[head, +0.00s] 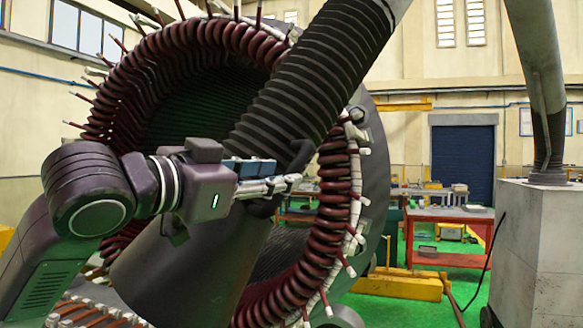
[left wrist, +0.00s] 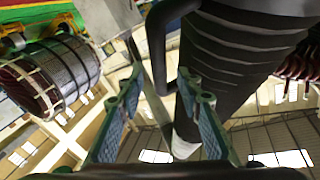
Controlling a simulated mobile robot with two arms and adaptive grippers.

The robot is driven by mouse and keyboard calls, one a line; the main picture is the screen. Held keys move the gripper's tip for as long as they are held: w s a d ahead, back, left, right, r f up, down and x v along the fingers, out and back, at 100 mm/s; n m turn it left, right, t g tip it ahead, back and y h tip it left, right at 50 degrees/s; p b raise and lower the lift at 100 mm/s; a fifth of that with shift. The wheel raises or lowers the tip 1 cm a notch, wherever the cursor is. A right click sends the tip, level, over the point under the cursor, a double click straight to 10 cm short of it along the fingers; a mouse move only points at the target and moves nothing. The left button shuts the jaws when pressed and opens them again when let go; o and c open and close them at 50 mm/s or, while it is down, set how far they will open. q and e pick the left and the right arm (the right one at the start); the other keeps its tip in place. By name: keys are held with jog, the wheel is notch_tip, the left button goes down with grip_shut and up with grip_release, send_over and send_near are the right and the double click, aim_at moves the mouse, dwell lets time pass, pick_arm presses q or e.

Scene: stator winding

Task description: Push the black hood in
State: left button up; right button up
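The black hood (head: 185,275) is a dark cone in front of the stator's round opening in the head view, with a ribbed black hose (head: 320,70) running up to the right. In the left wrist view the hood and hose (left wrist: 245,60) fill the upper right, and a black bent handle (left wrist: 157,45) sticks out from them. My left gripper (head: 275,187) is beside the hood where the hose meets it. In the left wrist view its teal-padded fingers (left wrist: 165,110) are spread apart, with the handle just beyond the tips. Whether they touch it I cannot tell. My right gripper is not in view.
The large stator (head: 125,100) with red-brown coils surrounds the hood. A grey box (head: 540,255) with a thick pipe stands at the right. A red workbench (head: 435,232) and a yellow barrier (head: 397,285) stand behind on open green floor.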

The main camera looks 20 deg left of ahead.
pick_arm(q)
jog(key=p+x, duration=0.1)
jog(key=x, duration=0.3)
jog(key=shift+f, duration=0.1)
jog(key=shift+w+d, duration=0.15)
jog(key=shift+w, duration=0.2)
jog(key=shift+s, duration=0.2)
jog(key=c, duration=0.5)
jog(key=shift+w, duration=0.1)
grip_shut()
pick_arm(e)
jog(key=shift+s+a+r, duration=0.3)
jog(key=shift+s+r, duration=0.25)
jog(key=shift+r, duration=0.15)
pick_arm(q)
jog(key=shift+f, duration=0.1)
